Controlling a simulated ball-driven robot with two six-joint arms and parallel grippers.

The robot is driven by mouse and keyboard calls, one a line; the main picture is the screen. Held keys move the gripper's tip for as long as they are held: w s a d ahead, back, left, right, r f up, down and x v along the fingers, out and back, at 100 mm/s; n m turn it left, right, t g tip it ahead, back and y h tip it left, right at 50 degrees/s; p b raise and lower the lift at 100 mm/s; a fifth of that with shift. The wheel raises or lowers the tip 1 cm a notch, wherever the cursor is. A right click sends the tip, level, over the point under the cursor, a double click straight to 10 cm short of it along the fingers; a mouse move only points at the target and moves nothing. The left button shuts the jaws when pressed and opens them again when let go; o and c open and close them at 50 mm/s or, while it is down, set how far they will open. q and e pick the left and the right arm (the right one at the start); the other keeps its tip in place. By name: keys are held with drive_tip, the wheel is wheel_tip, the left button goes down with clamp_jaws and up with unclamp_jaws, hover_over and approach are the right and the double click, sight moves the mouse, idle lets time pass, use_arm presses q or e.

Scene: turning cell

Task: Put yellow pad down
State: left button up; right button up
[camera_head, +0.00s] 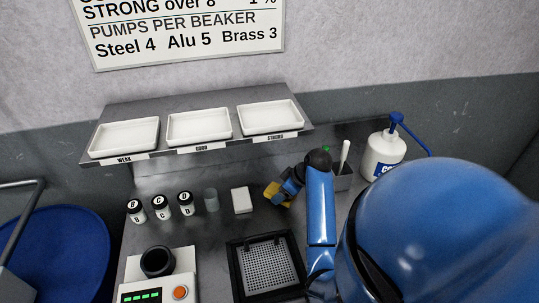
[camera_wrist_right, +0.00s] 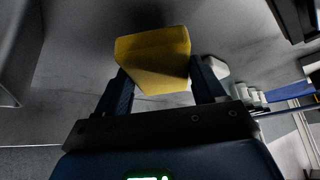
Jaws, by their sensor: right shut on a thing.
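The yellow pad (camera_head: 271,190) shows in the head view, partly hidden by my right gripper (camera_head: 282,193), just right of a white block (camera_head: 242,201). In the right wrist view the yellow pad (camera_wrist_right: 152,55) sits between the two fingers of my right gripper (camera_wrist_right: 158,80), which is shut on it. The pad is over or on the grey counter; I cannot tell whether it touches. My left gripper is in neither view.
Several labelled vials (camera_head: 161,207) and a clear beaker (camera_head: 211,200) stand left of the white block. A black grated tray (camera_head: 236,272) lies in front. A holder (camera_head: 343,180) and pump bottle (camera_head: 383,152) stand right. A shelf (camera_head: 120,108) with three white trays is behind.

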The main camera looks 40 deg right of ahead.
sight(269, 186)
drive_tip(key=w, duration=0.2)
drive_tip(key=w+a, duration=0.1)
drive_tip(key=w, duration=0.2)
drive_tip(key=shift+a+p, duration=0.2)
drive_tip(key=shift+p, duration=0.1)
wheel_tip(269, 186, down, 2)
drive_tip(key=shift+f+p, duration=0.25)
drive_tip(key=shift+p, duration=0.15)
drive_tip(key=shift+f, duration=0.55)
drive_tip(key=shift+f, duration=0.1)
drive_tip(key=o, duration=0.9)
drive_tip(key=shift+o, duration=0.2)
